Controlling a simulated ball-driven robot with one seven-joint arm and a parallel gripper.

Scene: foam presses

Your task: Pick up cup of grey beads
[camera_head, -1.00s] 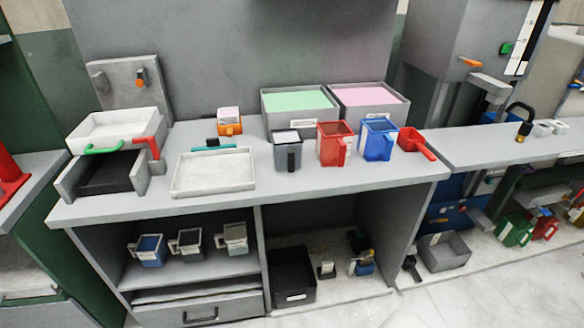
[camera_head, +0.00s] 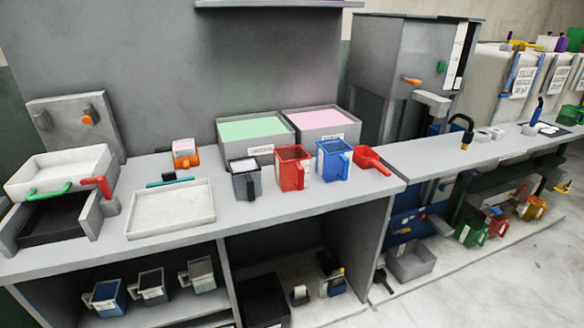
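A grey cup (camera_head: 240,183) with a dark handle stands upright on the counter, left of a red cup (camera_head: 289,170). Its contents look pale grey, but single beads are too small to make out. Another light grey cup (camera_head: 203,279) stands on the shelf under the counter, beside a dark grey cup (camera_head: 152,290) and a blue cup (camera_head: 107,300). What those shelf cups hold is unclear. My gripper is not in view.
A blue cup (camera_head: 331,166) and a red scoop (camera_head: 370,160) stand right of the red cup. Bins of green (camera_head: 250,127) and pink (camera_head: 320,118) material are behind. Open floor (camera_head: 480,290) lies at lower right.

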